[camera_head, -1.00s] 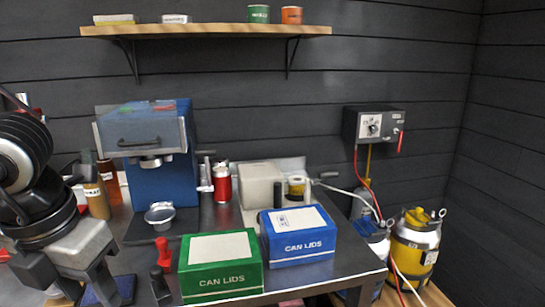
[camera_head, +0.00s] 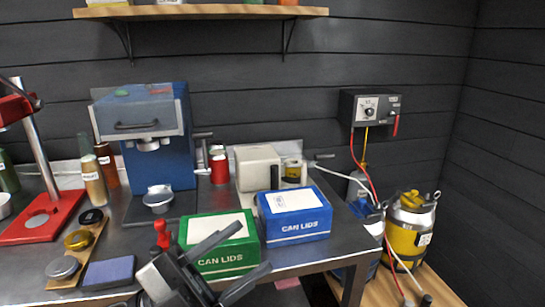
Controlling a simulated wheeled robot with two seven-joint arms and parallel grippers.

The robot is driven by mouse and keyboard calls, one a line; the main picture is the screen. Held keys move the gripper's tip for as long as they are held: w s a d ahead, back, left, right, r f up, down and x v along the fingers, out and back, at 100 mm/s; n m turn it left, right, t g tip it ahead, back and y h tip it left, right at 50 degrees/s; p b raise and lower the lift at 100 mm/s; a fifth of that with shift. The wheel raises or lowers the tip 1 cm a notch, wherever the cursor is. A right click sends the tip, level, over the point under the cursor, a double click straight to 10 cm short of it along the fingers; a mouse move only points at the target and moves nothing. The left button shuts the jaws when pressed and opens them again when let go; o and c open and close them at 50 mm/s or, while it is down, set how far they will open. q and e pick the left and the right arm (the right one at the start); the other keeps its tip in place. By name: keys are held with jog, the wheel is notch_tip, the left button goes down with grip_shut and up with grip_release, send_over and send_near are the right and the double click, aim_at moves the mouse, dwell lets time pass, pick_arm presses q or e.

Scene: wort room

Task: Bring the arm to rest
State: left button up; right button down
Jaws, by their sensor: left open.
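My left gripper (camera_head: 255,247) is at the bottom middle of the head view, low in front of the table's front edge. Its two grey fingers are spread apart and point up and to the right, with nothing between them. They overlap the front of the green can lids box (camera_head: 214,262) in the picture. I cannot tell whether they touch it. The rest of the left arm is mostly cut off by the bottom edge. My right gripper is not in view.
The steel table (camera_head: 330,255) carries a blue can lids box (camera_head: 295,226), a blue machine (camera_head: 158,150), a red-based press (camera_head: 40,225) and a wooden strip with several lids (camera_head: 88,235). A yellow keg (camera_head: 412,235) stands right of the table.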

pick_arm(q)
jog(key=w+a+f+n+t+y, duration=0.2)
jog(key=a+f+n+t+y, duration=0.25)
jog(key=f+n+y, duration=0.4)
jog(key=w+a+f+n+t+y, duration=0.25)
jog(key=f+n+t+y, duration=0.35)
jog(key=f+n, duration=0.4)
jog(key=s+a+f+n+g+y, duration=0.1)
jog(key=s+f+n+g+y, duration=0.1)
jog(key=s+f+g, duration=0.2)
jog(key=s+a+f+n+g+y, duration=0.2)
jog(key=s+f, duration=0.6)
jog(key=f, duration=0.5)
jog(key=shift+a+g+y, duration=0.2)
jog(key=shift+g+y, duration=0.35)
jog(key=shift+g, duration=0.7)
